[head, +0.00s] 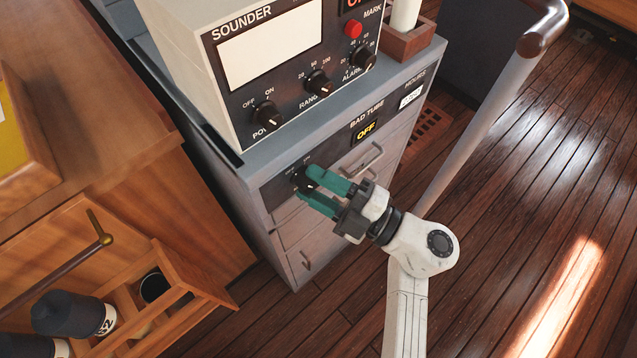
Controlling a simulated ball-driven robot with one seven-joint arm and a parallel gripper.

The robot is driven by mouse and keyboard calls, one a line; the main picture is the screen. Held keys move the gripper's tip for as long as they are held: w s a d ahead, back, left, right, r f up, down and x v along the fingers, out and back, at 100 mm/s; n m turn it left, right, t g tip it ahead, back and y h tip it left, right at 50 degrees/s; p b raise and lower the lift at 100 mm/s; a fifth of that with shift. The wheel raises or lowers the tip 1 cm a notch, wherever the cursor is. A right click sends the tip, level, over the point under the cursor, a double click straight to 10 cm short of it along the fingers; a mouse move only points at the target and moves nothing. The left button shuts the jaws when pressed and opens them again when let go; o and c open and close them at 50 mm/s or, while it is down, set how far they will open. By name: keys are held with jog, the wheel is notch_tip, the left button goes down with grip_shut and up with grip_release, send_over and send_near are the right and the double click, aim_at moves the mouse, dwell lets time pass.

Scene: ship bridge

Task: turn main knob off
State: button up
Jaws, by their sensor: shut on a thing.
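The main knob (303,181) is a small black knob on the dark panel strip at the top front of the grey cabinet (228,193). White OFF and ON marks sit above it, and my fingers partly hide it. My gripper (307,185) has teal fingers and reaches in from the lower right. Its fingers are shut on the knob, one on its upper right side and one below. The knob's exact pointer direction is hard to make out. A lit yellow OFF display (366,131) is on the same strip, under the words BAD TUBE.
The sounder box (262,62) stands on the cabinet with its own knobs, including a power knob (268,116). Drawer handles (362,160) lie below the strip. A wooden rack (150,300) with dark bottles is at lower left. A rail (490,110) stands right.

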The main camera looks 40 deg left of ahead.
jog(key=o, duration=1)
jog(key=shift+s+a, duration=0.1)
jog(key=shift+a, duration=0.05)
jog(key=shift+o, duration=0.2)
jog(key=b+v, duration=0.1)
jog(key=v, duration=1)
jog(key=shift+a+r, duration=0.1)
